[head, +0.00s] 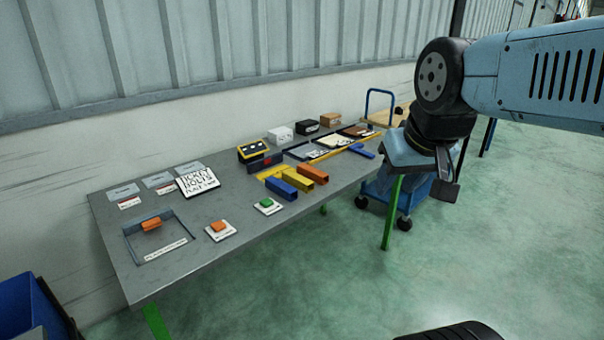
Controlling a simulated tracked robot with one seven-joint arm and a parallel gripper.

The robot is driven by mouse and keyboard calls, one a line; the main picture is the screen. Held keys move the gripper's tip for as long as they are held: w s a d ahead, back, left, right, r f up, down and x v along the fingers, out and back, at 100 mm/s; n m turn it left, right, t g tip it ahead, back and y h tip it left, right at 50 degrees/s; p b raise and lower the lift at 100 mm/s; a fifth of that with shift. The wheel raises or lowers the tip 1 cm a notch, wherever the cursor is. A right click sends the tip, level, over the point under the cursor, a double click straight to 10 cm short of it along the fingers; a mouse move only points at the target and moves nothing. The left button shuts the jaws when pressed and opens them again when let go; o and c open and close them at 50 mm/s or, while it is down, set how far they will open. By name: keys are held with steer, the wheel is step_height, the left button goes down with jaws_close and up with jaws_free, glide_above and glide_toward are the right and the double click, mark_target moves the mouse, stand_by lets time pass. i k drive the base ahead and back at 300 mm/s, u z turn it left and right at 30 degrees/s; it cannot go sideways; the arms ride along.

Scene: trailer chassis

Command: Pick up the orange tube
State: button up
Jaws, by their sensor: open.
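The orange tube (314,174) is a short, square-section bar lying on the grey table (185,265), at the right of a row of three. A yellow tube (297,182) and a blue tube (283,189) lie to its left, close beside it. My gripper (447,178) hangs downward beyond the table's right edge, well to the right of the orange tube and apart from it. It is open, and I see nothing between its fingers, though the view of them is partial.
An orange block (151,224) lies in a recessed tray at the left. Orange (218,227) and green (266,202) buttons sit near the front edge. Boxes and a yellow-black case (252,149) stand behind the tubes. A blue cart (376,195) stands at the table's right end.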

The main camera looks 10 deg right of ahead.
mark_target(308, 172)
steer(key=i, duration=0.95)
steer(key=z, duration=0.05)
